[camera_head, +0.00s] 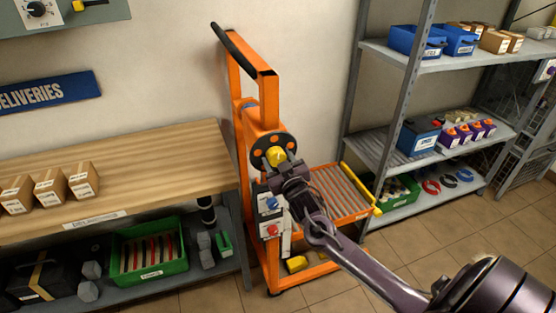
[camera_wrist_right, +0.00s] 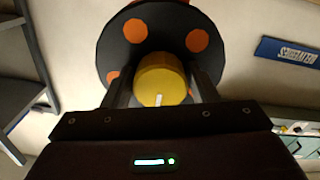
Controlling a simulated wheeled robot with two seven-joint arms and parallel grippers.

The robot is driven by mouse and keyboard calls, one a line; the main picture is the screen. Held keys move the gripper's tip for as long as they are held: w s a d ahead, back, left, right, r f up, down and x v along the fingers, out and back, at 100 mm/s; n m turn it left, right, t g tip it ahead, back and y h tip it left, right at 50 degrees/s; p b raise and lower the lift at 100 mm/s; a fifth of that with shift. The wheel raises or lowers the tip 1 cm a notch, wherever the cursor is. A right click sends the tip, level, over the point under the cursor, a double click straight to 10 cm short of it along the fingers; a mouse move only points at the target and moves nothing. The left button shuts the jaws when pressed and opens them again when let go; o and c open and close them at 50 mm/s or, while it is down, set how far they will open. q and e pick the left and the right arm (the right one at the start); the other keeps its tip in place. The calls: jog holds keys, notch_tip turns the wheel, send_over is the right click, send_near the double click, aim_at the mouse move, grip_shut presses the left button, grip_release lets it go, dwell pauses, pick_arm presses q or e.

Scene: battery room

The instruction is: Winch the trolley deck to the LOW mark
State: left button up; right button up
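The orange trolley (camera_head: 268,115) stands against the wall, right of the bench. Its deck (camera_head: 335,192), with grey rollers and a yellow bar at the far right side, sits low on the frame. A dark round winch wheel with orange spots (camera_head: 262,143) faces me on the mast, with a yellow hub knob (camera_head: 276,156). My right gripper (camera_head: 284,166) is at this knob. In the right wrist view its fingers (camera_wrist_right: 162,88) stand on both sides of the yellow knob (camera_wrist_right: 162,75); whether they press on it is unclear. No LOW mark is readable. My left gripper is out of view.
A wooden bench (camera_head: 130,165) with boxes stands at the left, with a green crate (camera_head: 180,262) below. A grey shelf rack (camera_head: 375,142) with batteries stands at the right. A control box with a red button (camera_head: 272,230) is below the wheel. Tiled floor lies clear at right.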

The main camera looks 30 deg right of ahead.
jog(key=o, duration=0.3)
jog(key=b+v, duration=0.2)
jog(key=v, duration=0.5)
jog(key=shift+s, duration=0.4)
dwell(1.0)
